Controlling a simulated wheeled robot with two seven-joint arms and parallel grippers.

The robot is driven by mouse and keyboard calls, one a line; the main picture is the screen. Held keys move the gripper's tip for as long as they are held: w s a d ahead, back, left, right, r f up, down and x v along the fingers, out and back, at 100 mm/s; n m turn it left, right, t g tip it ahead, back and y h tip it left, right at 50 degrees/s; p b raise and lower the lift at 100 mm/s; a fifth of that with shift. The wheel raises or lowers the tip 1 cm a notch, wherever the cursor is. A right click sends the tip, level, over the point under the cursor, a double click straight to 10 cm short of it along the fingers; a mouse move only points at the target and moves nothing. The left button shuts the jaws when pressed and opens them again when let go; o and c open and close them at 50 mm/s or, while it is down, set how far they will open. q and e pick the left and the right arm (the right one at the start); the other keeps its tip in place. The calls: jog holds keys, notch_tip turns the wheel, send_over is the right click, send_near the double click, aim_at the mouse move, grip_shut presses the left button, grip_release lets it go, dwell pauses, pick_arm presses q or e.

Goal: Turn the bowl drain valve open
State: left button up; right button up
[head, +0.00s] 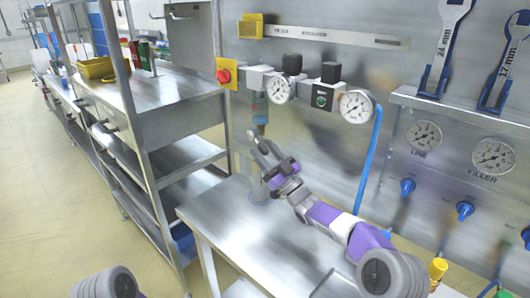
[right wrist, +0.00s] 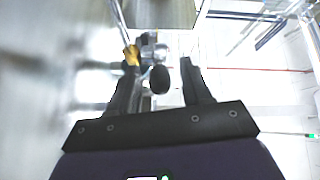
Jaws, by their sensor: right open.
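A filter bowl (head: 260,106) hangs from the regulator row on the steel panel in the head view, with a small brass-coloured fitting (head: 262,129) at its lower end. The drain valve itself is too small to make out clearly. My right gripper (head: 257,143) is just below the bowl, angled up from the right. In the right wrist view my right gripper (right wrist: 160,64) is open, with a dark rounded part (right wrist: 159,79) showing between its fingers. A brass-coloured part (right wrist: 131,55) shows by its left finger. I cannot tell contact. My left gripper is out of view.
Gauges (head: 356,106) and a red knob (head: 222,77) are on the panel near the bowl. A blue hose (head: 369,165) hangs to the right. Shelving (head: 165,100) stands left.

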jog(key=v, duration=0.7)
jog(key=shift+s+d+p, duration=0.2)
jog(key=shift+p, duration=0.1)
jog(key=shift+f, duration=0.15)
jog(key=shift+d+r, duration=0.2)
jog(key=shift+r, duration=0.05)
jog(key=c, duration=0.4)
jog(key=s+d+r+h+p, duration=0.1)
jog(key=d+r+m+h+p, duration=0.1)
jog(key=r+p, duration=0.1)
jog(key=s+d+r+p, duration=0.1)
jog(key=r, duration=0.1)
jog(key=shift+s+d+r+m+h, duration=0.15)
jog(key=shift+s+d+m+h, duration=0.15)
jog(key=shift+s+d+h, duration=0.1)
grip_shut()
jog(key=s+d+r+g+h+p, duration=0.1)
jog(key=s+r+g+h+p, duration=0.2)
jog(key=s+p, duration=0.25)
jog(key=h+b, duration=0.1)
jog(key=b, duration=0.1)
send_near(264, 147)
notch_tip(264, 147, up, 3)
jog(key=w+a, duration=0.2)
jog(key=shift+w+a+f+m+b, duration=0.15)
jog(key=shift+w+a+f+b, duration=0.25)
jog(key=shift+w+f, duration=0.25)
jog(key=shift+w+a+f+m+b, duration=0.15)
jog(key=shift+w+a+f+b, duration=0.3)
jog(key=shift+f, duration=0.3)
